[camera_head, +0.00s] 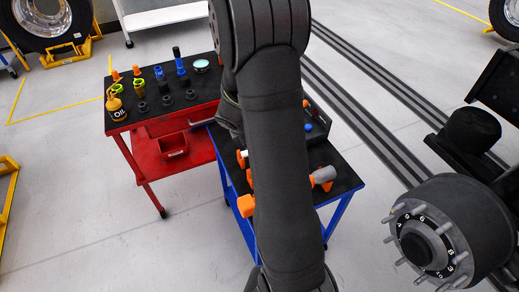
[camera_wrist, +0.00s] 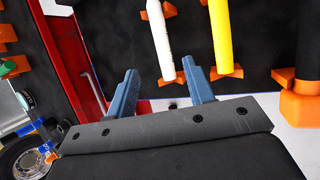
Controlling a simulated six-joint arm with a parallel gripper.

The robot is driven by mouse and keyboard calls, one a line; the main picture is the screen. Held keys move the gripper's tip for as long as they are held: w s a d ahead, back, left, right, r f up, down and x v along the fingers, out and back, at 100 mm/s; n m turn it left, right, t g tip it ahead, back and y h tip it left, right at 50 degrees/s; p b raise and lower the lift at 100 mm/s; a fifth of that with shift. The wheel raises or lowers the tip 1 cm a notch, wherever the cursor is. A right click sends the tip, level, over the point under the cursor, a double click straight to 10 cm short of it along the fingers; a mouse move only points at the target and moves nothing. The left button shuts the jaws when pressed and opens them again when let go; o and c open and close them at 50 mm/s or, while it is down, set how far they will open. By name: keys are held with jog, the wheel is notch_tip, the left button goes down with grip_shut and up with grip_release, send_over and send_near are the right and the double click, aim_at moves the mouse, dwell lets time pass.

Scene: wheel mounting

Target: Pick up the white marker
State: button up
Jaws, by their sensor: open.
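The white marker (camera_wrist: 158,38) is in the wrist view at the top middle, standing lengthwise in the picture with its lower end by a small orange holder (camera_wrist: 172,78) on a black surface. A yellow marker (camera_wrist: 221,38) lies parallel to it on the right. My gripper (camera_wrist: 165,85) is open and empty. Its two blue-grey fingers point toward the lower end of the white marker, one on each side of it in the picture, and I see no contact.
In the head view, the blue cart (camera_head: 343,180) carries orange holders and a grey-headed tool. The red cart (camera_head: 128,122) to its left holds an oil bottle (camera_head: 116,107) and several sockets. A wheel hub (camera_head: 432,232) with studs is at the lower right.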

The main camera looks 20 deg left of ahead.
jog(key=shift+x, duration=5.55)
jog(key=shift+s+d, duration=0.1)
grip_shut()
jog(key=shift+r, duration=0.5)
jog(key=r, duration=0.3)
jog(key=shift+d+r, duration=0.35)
jog(key=shift+d, duration=0.05)
jog(key=d+r, duration=0.6)
jog(key=d, duration=0.5)
jog(key=shift+s, duration=0.45)
jog(key=shift+r, duration=0.1)
